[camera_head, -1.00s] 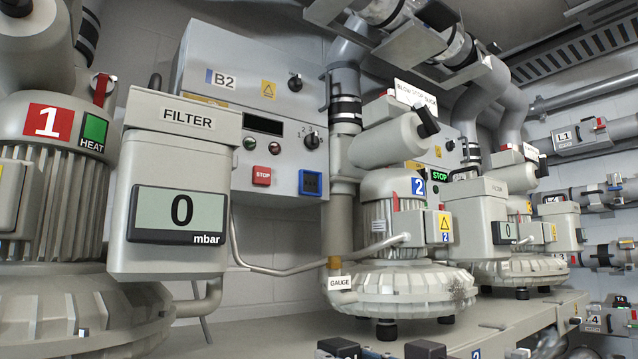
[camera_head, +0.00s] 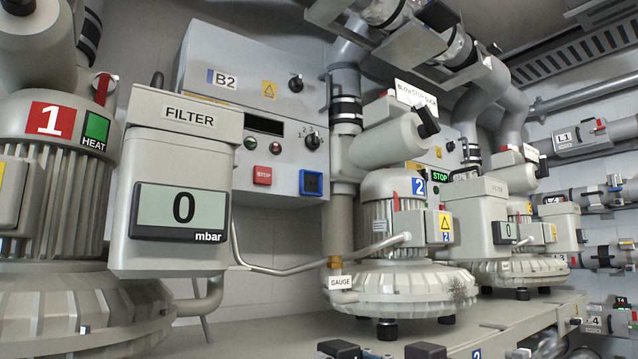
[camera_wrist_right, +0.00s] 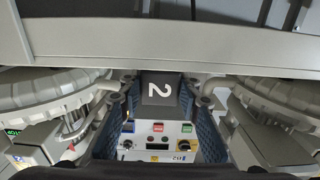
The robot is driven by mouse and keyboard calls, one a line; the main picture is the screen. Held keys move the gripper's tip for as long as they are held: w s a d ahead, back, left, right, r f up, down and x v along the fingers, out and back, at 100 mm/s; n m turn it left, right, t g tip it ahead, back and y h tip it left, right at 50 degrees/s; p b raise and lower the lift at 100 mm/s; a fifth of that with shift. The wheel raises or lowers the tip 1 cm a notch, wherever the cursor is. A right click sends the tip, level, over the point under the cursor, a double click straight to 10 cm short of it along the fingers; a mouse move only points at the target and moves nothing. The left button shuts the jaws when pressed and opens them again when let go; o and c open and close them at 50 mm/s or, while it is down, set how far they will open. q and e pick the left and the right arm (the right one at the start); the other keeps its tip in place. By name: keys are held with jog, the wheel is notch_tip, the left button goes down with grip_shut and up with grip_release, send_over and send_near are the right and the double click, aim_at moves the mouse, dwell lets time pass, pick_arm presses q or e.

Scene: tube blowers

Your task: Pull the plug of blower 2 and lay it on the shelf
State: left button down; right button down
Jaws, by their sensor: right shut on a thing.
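Blower 2 (camera_head: 392,235) stands on the shelf (camera_head: 250,338) in the middle of the head view, with a blue 2 label. The B2 control box (camera_head: 225,120) is on the wall behind, with a blue square socket (camera_head: 311,183) at its lower right. In the right wrist view, my right gripper (camera_wrist_right: 160,108) is shut on a dark block marked 2, apparently the plug (camera_wrist_right: 160,88). The box face (camera_wrist_right: 158,140) shows upside down beyond it, with a gap between. My left gripper is in neither view.
Blower 1 (camera_head: 55,190) and its filter housing (camera_head: 180,180) stand close at the left. Another blower (camera_head: 520,225) stands behind blower 2. Dark blocks (camera_head: 425,350) cut off at the bottom of the head view are unclear. Bare shelf shows between blowers 1 and 2.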

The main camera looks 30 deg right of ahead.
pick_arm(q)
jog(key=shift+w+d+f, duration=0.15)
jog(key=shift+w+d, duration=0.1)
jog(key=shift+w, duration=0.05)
pick_arm(e)
jog(key=shift+f, duration=0.15)
jog(key=c, duration=1.4)
grip_release()
jog(key=shift+o, duration=0.2)
